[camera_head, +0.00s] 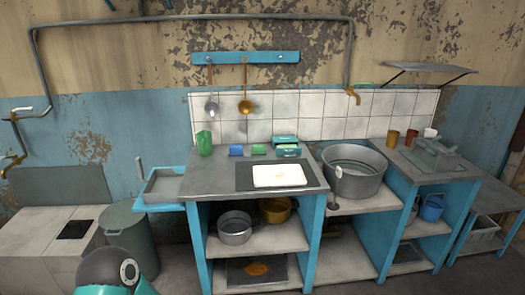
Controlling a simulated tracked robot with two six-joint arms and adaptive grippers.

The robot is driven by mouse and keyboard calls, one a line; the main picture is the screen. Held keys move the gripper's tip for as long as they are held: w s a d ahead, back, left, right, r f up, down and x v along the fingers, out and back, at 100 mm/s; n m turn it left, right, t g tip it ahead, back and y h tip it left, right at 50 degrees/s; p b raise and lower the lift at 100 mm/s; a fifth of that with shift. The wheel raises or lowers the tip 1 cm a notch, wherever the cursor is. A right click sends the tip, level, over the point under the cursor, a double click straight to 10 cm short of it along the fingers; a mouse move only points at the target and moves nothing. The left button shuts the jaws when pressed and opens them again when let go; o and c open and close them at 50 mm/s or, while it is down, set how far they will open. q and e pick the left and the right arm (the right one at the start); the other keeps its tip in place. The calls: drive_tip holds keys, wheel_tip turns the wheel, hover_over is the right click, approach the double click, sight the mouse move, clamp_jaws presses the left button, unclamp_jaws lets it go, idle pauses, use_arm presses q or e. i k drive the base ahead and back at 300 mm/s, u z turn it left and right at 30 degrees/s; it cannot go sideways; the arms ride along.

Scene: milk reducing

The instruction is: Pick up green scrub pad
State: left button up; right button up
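A small green block (258,149), which looks like the scrub pad, rests at the back of the grey counter near the tiled wall. A small blue block (236,150) is just to its left. A teal box (287,147) is to its right. A green cup (204,142) stands further left. A rounded dark and teal part of my own arm shows at the bottom left. Neither of my grippers is in view.
A white tray (279,176) lies on a dark board (244,180) at the counter's middle. A large metal pot (353,186) stands to the right. A shallow blue-edged basin (163,187) juts out on the left. Ladles (244,101) hang above. The counter's front left is clear.

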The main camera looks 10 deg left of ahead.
sight(259, 149)
drive_tip(key=z, duration=0.3)
drive_tip(key=i, duration=1.6)
drive_tip(key=u, duration=0.4)
